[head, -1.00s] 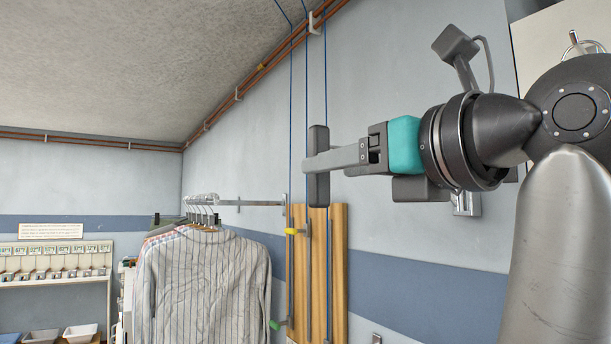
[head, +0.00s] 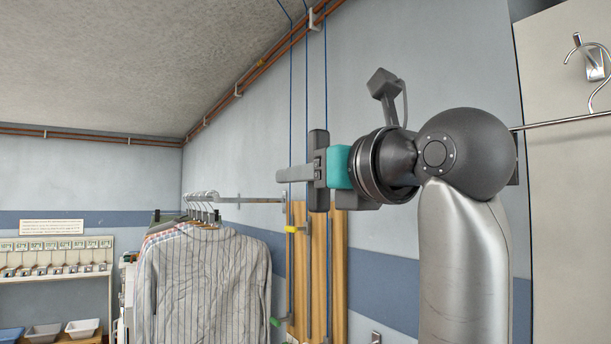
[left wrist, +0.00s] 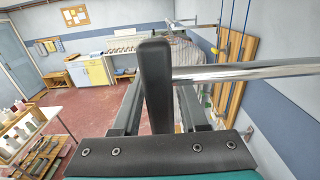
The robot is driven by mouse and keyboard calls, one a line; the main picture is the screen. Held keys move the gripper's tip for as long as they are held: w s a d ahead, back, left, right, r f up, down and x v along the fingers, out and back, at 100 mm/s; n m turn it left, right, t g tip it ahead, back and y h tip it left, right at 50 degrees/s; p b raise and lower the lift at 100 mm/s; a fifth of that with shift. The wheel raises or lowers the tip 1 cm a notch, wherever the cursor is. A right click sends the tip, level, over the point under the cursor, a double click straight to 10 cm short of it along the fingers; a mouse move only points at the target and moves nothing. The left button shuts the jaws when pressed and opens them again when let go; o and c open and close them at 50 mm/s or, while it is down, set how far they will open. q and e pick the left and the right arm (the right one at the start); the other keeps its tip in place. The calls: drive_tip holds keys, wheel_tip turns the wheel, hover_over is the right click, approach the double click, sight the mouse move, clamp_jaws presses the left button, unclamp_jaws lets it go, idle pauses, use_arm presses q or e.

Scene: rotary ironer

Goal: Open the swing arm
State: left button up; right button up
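The swing arm shows as a chrome bar in the left wrist view (left wrist: 250,71), ending in a dark upright grip (left wrist: 155,75). In the left wrist view the fingers are apart, one on each side of the grip. Any contact cannot be told. My right gripper is out of view.
Striped shirts (head: 205,285) hang on a wall rail (head: 250,200) at left. A wooden board (head: 338,270) and blue cords (head: 307,90) are on the wall behind. A pale panel (head: 560,210) stands at right with a hanger hook (head: 594,65).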

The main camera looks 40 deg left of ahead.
use_arm(q)
clamp_jaws()
idle(1.1)
